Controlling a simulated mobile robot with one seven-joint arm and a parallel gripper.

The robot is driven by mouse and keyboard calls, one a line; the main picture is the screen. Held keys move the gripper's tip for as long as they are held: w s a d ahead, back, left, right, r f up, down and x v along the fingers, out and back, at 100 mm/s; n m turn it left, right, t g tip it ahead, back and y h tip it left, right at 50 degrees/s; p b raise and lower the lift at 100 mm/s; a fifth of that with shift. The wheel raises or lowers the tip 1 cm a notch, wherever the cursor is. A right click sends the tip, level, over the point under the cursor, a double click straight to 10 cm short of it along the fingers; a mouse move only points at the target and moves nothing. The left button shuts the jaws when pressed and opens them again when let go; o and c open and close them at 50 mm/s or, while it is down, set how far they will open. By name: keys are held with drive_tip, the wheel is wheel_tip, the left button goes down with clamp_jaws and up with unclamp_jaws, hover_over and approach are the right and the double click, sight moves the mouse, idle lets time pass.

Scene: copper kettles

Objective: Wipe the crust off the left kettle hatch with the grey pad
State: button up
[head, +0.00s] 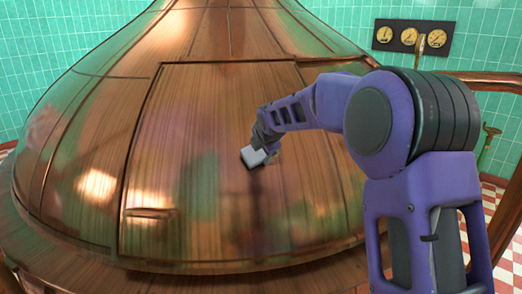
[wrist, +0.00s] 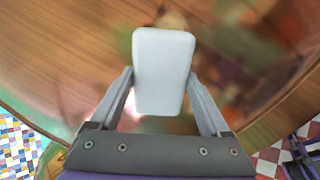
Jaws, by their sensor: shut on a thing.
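The copper kettle (head: 85,170) fills the left and middle of the head view. Its hatch (head: 185,120) is a large sloping panel with dark seams and a small handle (head: 150,213) at lower left. My gripper (wrist: 160,78) is shut on the pale grey pad (head: 253,157), with one finger on each side. The pad is over the right-middle of the hatch. I cannot tell whether it touches the copper. Blurred greenish and brown patches (wrist: 255,40) show beyond it in the wrist view. I cannot tell crust from reflections there.
A panel of gauges (head: 410,37) hangs on the green tiled wall (head: 340,25) at the back right. A copper pipe (head: 490,78) and a red and white checked floor (head: 508,262) are at the right. The hatch left of the pad is clear.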

sight(281, 153)
drive_tip(key=shift+x, duration=1.05)
drive_tip(key=shift+d, duration=0.1)
drive_tip(key=shift+w+d+r+p, duration=0.15)
drive_tip(key=shift+w+d+p, duration=0.05)
drive_tip(key=shift+d+p, duration=0.45)
drive_tip(key=shift+w+d, duration=0.3)
drive_tip(key=shift+d, duration=0.65)
drive_tip(key=shift+w+d, duration=0.25)
drive_tip(key=shift+d, duration=0.75)
drive_tip(key=shift+w+d, duration=0.3)
drive_tip(key=shift+d, duration=0.65)
drive_tip(key=shift+s+a+f+b, duration=0.1)
drive_tip(key=shift+s+a+b, duration=0.2)
drive_tip(key=shift+a, duration=0.6)
drive_tip(key=shift+s+a+f+b, duration=0.2)
drive_tip(key=shift+a+b, duration=0.15)
drive_tip(key=shift+a, duration=0.55)
drive_tip(key=shift+s+a+f+b, duration=0.1)
drive_tip(key=shift+s+a+b, duration=0.2)
drive_tip(key=shift+a, duration=0.6)
drive_tip(key=shift+s+a+r+b, duration=0.1)
drive_tip(key=shift+s+a+b, duration=0.05)
drive_tip(key=shift+a, duration=0.45)
drive_tip(key=shift+s+a+r+b, duration=0.1)
drive_tip(key=shift+s+a+b, duration=0.05)
drive_tip(key=shift+a, duration=0.4)
